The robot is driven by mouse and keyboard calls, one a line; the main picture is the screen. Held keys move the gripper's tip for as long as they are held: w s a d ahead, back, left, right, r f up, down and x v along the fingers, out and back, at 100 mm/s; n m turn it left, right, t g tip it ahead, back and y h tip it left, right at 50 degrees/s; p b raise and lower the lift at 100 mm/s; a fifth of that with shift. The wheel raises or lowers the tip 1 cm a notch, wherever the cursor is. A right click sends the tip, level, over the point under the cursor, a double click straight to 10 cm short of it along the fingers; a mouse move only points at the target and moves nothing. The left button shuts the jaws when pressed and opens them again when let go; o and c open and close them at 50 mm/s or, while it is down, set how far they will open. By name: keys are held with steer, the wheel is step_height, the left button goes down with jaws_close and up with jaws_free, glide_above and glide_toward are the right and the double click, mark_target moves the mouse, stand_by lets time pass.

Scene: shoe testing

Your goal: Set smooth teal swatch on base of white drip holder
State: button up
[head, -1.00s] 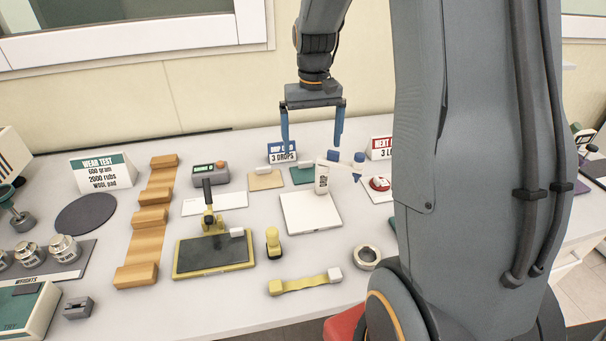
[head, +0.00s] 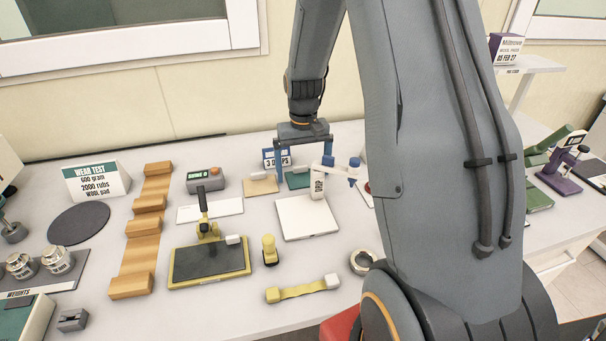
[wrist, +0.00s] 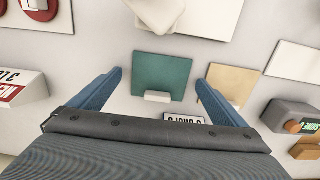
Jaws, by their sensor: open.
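The smooth teal swatch (head: 297,182) lies flat on the table with a white block tab on its far edge. It also shows in the wrist view (wrist: 163,72), between and below my spread fingers. My gripper (head: 303,168) is open and empty above it, pointing down; the wrist view shows my gripper's two fingers (wrist: 160,80) on either side of the swatch.
A tan swatch (head: 261,187) lies left of the teal one. A drops sign (head: 273,157) stands just behind. A grey control box (head: 207,181) is left, a yellow-framed dark tray (head: 210,263) in front, and a tape ring (head: 362,262) front right.

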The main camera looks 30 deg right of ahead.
steer(key=shift+f, duration=0.2)
steer(key=c, duration=1.1)
